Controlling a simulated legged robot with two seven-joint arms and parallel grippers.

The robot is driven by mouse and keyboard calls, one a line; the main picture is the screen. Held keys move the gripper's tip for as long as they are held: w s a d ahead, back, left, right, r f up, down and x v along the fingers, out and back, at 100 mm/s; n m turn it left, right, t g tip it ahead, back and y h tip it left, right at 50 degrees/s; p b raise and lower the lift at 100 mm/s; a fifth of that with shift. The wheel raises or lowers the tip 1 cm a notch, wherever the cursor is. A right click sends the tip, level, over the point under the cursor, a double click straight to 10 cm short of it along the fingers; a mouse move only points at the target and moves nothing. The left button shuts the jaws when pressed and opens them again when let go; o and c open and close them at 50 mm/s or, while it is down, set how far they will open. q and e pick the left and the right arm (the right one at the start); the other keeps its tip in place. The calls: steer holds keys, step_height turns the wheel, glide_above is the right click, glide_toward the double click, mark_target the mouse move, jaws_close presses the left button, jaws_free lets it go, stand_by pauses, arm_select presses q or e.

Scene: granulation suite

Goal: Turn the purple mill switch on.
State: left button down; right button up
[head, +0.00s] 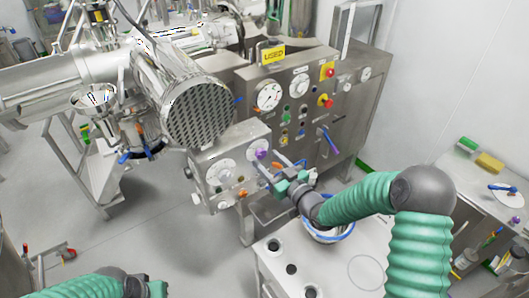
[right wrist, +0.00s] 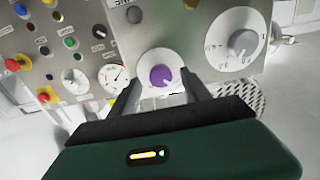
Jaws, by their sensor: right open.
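The purple mill switch (head: 261,154) is a round knob on the front of a low steel control box. In the right wrist view the purple switch (right wrist: 161,76) sits on a white round dial plate. My right gripper (head: 271,166) is open in front of the box. In the right wrist view its two fingers (right wrist: 160,80) lie left and right of the purple switch; contact cannot be told. My left gripper (head: 157,290) shows only in part at the bottom edge, and its fingers are hidden.
A larger grey dial (right wrist: 242,41) is right of the switch in the right wrist view. A taller panel (head: 300,100) with gauges, buttons and red knobs stands behind the box. A steel bench (head: 335,270) lies below my right arm. A perforated steel drum (head: 200,115) is at upper left.

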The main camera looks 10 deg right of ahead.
steer(key=shift+x, duration=0.95)
jaws_close()
